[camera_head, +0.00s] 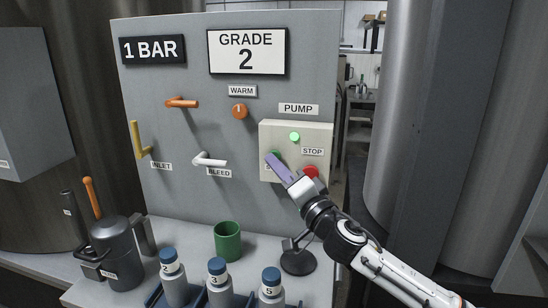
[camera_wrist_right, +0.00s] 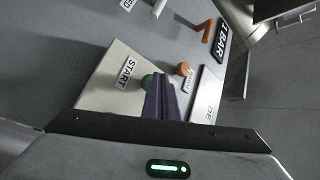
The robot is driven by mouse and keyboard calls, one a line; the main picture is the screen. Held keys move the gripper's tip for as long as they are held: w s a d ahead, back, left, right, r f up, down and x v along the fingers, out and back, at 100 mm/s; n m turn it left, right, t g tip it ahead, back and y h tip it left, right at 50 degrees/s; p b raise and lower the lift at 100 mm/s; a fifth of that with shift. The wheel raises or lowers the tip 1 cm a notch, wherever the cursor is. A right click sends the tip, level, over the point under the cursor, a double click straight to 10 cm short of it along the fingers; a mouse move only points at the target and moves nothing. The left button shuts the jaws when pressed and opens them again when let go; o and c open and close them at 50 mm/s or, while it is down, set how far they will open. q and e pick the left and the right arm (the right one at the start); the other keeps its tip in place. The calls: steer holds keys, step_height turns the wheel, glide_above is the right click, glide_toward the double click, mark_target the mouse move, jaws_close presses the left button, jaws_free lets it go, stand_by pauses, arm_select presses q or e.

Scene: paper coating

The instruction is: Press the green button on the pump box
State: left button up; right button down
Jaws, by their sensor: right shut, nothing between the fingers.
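The pump box (camera_head: 318,140) is a beige box on the grey panel, under a PUMP label. A small green lamp (camera_head: 294,136) glows near its top. The green button (camera_head: 276,153) is at its left, partly covered by my right fingertips; it also shows beside the START label in the right wrist view (camera_wrist_right: 147,81). The red button (camera_head: 311,171) is under the STOP label, partly hidden by my gripper. My right gripper (camera_head: 271,160) is shut and empty, its purple fingertips at the green button's lower edge. I cannot tell if they touch it. My left gripper is out of view.
An orange knob (camera_head: 240,111), orange lever (camera_head: 181,102), white bleed lever (camera_head: 209,160) and yellow inlet lever (camera_head: 139,140) stick out of the panel. Below, a green cup (camera_head: 227,241), several blue-capped bottles (camera_head: 218,285) and a grey pot (camera_head: 118,255) stand on the bench.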

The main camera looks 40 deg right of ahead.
steer(key=shift+s+a, duration=0.35)
steer(key=shift+a, duration=0.05)
steer(key=s+a, duration=0.3)
steer(key=shift+s+a, duration=0.1)
steer(key=shift+a, duration=0.3)
stand_by(0.9)
